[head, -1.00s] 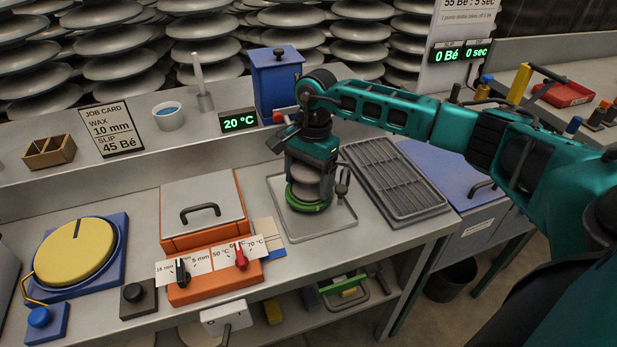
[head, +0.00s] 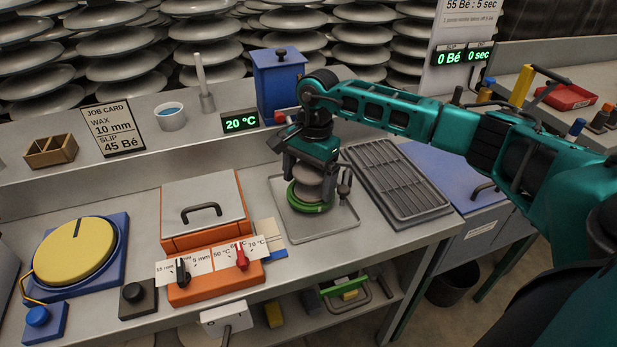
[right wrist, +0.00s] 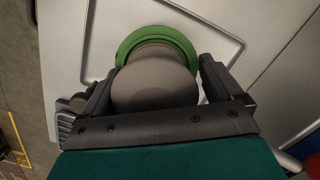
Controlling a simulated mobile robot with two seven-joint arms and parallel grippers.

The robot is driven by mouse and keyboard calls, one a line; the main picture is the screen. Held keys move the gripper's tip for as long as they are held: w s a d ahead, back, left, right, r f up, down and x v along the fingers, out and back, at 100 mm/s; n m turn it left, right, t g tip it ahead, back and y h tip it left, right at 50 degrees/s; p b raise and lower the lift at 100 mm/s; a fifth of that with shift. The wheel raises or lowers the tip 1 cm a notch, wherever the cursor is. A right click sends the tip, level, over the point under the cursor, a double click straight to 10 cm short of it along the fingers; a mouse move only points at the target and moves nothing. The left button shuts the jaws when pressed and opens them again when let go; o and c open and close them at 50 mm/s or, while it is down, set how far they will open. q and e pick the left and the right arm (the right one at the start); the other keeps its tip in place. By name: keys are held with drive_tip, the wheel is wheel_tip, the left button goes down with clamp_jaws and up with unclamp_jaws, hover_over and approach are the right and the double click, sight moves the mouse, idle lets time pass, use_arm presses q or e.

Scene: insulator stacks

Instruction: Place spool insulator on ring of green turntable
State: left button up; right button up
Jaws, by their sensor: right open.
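The grey spool insulator (head: 308,184) stands upright on the green turntable (head: 311,208), whose green ring shows around its base. In the right wrist view the insulator (right wrist: 154,80) sits inside the green ring (right wrist: 139,37), and a narrow strip of ring shows around its far side. My right gripper (head: 313,172) is above and around the insulator. In the right wrist view its two fingers (right wrist: 153,88) are spread on either side, with a gap to the insulator at the right. The contact under the insulator is hidden. My left gripper is out of view.
The turntable stands on a grey tray (head: 340,222). A dark slatted rack (head: 398,180) lies right of it. An orange box with a grey lid (head: 203,203) and a yellow disc on a blue base (head: 75,252) are to the left. A blue canister (head: 277,84) stands behind.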

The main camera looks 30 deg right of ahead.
drive_tip(key=shift+s+f+p, duration=0.3)
drive_tip(key=shift+s, duration=0.05)
drive_tip(key=r, duration=0.4)
drive_tip(key=d+r, duration=0.1)
drive_tip(key=r, duration=0.7)
drive_tip(key=shift+w+d+r, duration=0.25)
drive_tip(key=shift+w+r, duration=0.1)
drive_tip(key=shift+w, duration=0.05)
